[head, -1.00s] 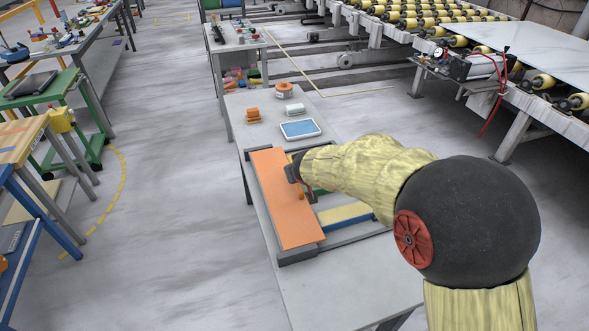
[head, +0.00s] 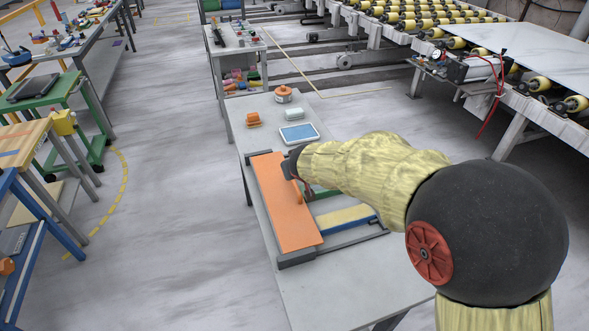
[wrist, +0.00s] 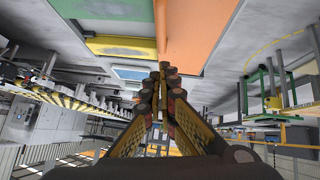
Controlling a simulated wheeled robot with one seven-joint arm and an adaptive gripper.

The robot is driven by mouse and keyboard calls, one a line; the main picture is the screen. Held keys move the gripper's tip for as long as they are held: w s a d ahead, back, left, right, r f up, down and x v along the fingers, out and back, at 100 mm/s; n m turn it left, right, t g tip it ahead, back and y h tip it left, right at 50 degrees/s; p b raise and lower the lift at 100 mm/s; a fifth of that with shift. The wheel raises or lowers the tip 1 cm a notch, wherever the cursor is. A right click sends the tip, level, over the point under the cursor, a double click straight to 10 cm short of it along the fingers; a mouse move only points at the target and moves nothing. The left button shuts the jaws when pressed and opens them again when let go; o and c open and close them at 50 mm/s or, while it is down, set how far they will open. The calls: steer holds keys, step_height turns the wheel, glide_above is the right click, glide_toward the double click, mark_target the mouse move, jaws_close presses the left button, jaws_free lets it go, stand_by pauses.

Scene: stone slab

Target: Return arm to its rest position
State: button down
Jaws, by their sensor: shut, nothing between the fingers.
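My gripper (head: 303,186) is at the end of the yellow-sleeved arm, above the grey table (head: 330,285) in the head view. It is near an orange panel (head: 283,215) with an upright orange handle, lying in a dark grey frame (head: 297,260). In the wrist view my gripper (wrist: 163,72) has its fingers together with nothing between them. The orange panel (wrist: 195,30) also shows there, beyond the fingertips. The arm hides part of the frame. Whether the fingers touch the panel cannot be told.
A yellow strip (head: 345,216) lies in the frame's right part. A roller conveyor (head: 480,50) stands at upper right.

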steer(key=p+v, duration=0.1)
steer(key=v, duration=0.6)
steer(key=s+d+f+g+h, duration=0.2)
steer(key=s+d+f, duration=0.2)
steer(key=s, duration=0.2)
steer(key=s+d+r+g, duration=0.1)
steer(key=s+d+g, duration=0.15)
steer(key=s, duration=0.45)
steer(key=s+d+r+g, duration=0.1)
steer(key=s+d+r, duration=0.15)
steer(key=s, duration=0.55)
steer(key=s+d+r+m+t, duration=0.1)
steer(key=s+d+r, duration=0.1)
steer(key=s+r, duration=0.2)
steer(key=s+d+r+m+t+y, duration=0.1)
steer(key=s+d+r+m, duration=0.1)
steer(key=s, duration=0.7)
steer(key=shift+d+r+m, duration=0.25)
steer(key=shift+r+m, duration=0.05)
steer(key=shift+r, duration=0.6)
steer(key=shift+s, duration=0.15)
